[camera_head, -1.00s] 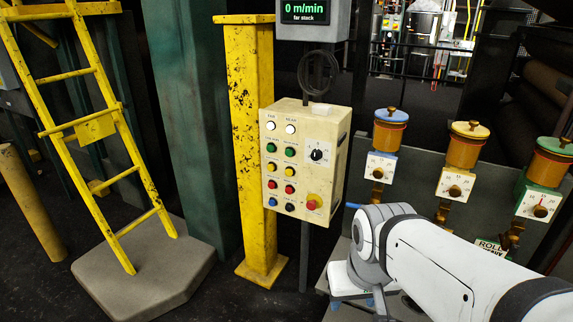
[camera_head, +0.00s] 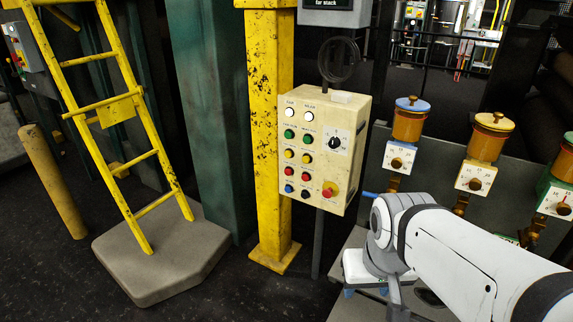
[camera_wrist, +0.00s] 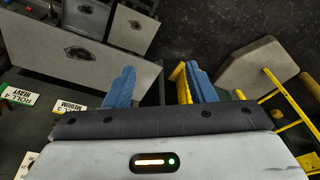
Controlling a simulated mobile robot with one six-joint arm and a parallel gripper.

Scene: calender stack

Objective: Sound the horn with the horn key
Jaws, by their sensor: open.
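A cream control box (camera_head: 325,150) hangs in the middle of the head view, beside a yellow post. Its face has two columns of buttons in white, green, yellow, red, blue and black (camera_head: 304,155), a black rotary knob (camera_head: 335,143) and a red mushroom button on yellow (camera_head: 329,190). The small labels are too blurred to read, so I cannot tell which is the horn key. My gripper (camera_wrist: 160,88) is open and empty, its blue fingers apart. In the head view my gripper (camera_head: 366,291) hangs low, right of and below the box, not touching it.
A yellow ladder (camera_head: 118,110) stands on a grey base (camera_head: 160,255) at left. The yellow post (camera_head: 270,130) is just left of the box. Several dial units with orange cups (camera_head: 487,140) line the right.

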